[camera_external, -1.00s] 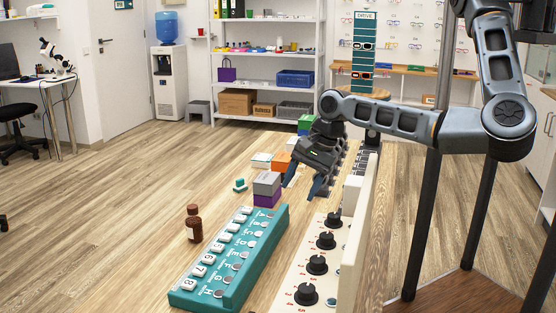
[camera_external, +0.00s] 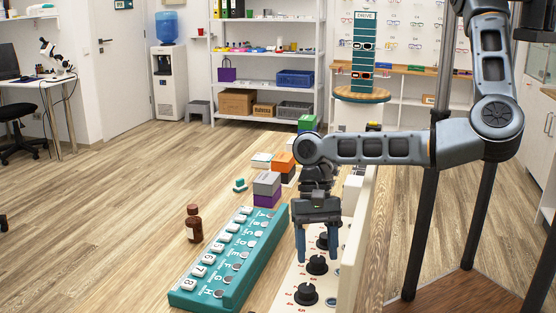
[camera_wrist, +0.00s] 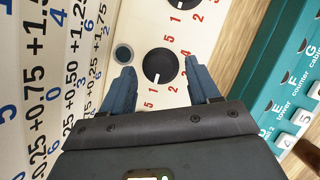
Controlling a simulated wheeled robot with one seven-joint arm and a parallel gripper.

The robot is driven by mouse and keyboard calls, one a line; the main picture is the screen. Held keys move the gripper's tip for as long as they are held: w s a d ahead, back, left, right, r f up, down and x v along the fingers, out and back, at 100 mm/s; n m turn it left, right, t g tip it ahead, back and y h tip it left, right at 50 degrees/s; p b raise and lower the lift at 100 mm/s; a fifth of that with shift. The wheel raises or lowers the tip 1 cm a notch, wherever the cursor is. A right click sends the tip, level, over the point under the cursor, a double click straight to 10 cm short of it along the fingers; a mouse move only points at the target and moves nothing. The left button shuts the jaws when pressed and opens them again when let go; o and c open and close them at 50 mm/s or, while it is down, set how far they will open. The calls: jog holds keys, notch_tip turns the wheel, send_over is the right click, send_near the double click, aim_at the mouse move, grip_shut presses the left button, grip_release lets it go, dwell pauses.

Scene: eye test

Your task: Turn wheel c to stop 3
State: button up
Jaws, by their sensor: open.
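Several black wheels with red numbers stand in a row on a cream panel (camera_external: 285,291). My gripper (camera_external: 317,258) points down over this row, open, with one finger on each side of a wheel (camera_external: 317,265). In the wrist view this wheel (camera_wrist: 158,65) lies between the two fingertips (camera_wrist: 158,68). Its small white mark faces down in the picture, near the red 1 and 2; the red 3 and 4 are to its right. I cannot read a letter for it, nor tell whether the fingers touch it. Another wheel (camera_wrist: 185,3) shows at the top edge.
A teal box (camera_external: 228,262) with white keys lies left of the panel. A brown bottle (camera_external: 194,224) stands beyond it. Grey, purple and orange blocks (camera_external: 267,184) are behind. A white board with printed numbers (camera_wrist: 45,70) runs along the panel's other side.

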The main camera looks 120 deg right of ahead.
jog(key=shift+a+f, duration=0.15)
jog(key=shift+f, duration=0.25)
jog(key=shift+c, duration=0.2)
jog(key=c, duration=1)
jog(key=shift+w, duration=0.1)
